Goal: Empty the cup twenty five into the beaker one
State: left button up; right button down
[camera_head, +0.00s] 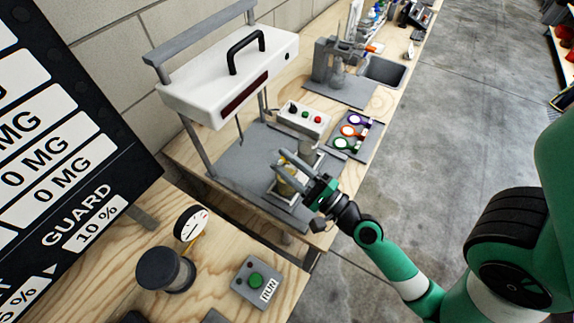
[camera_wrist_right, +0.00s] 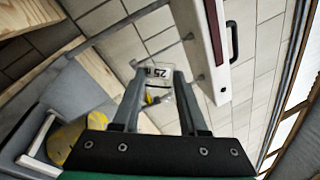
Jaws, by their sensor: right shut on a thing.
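My right gripper (camera_head: 283,160) is over the grey plate of the white-headed stand, its fingers pointing left. It also shows in the right wrist view (camera_wrist_right: 159,78), shut on the cup twenty five (camera_wrist_right: 163,71), a clear vessel with a printed 25. A small yellow patch shows at the cup. In the head view the cup cannot be made out clearly. A vessel with yellow content (camera_head: 287,183) is below the fingers, by a pale frame; a large yellow area (camera_wrist_right: 66,140) shows at lower left in the wrist view. I cannot read a label for beaker one. My left gripper is not in view.
The stand's white head (camera_head: 228,78) overhangs the grey plate (camera_head: 238,168). A button box (camera_head: 303,118) and a tray with coloured rings (camera_head: 365,138) lie beyond. A gauge (camera_head: 191,225), a dark cylinder (camera_head: 165,270) and a RUN box (camera_head: 257,283) are in front.

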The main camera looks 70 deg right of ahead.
jog(key=shift+s+d+m+h+b, duration=0.15)
jog(key=shift+m+h+b, duration=0.1)
jog(key=shift+m, duration=0.35)
jog(key=shift+s+d+m+h+b, duration=0.1)
jog(key=shift+m+h+b, duration=0.1)
jog(key=shift+m, duration=0.4)
dwell(0.6)
dwell(0.9)
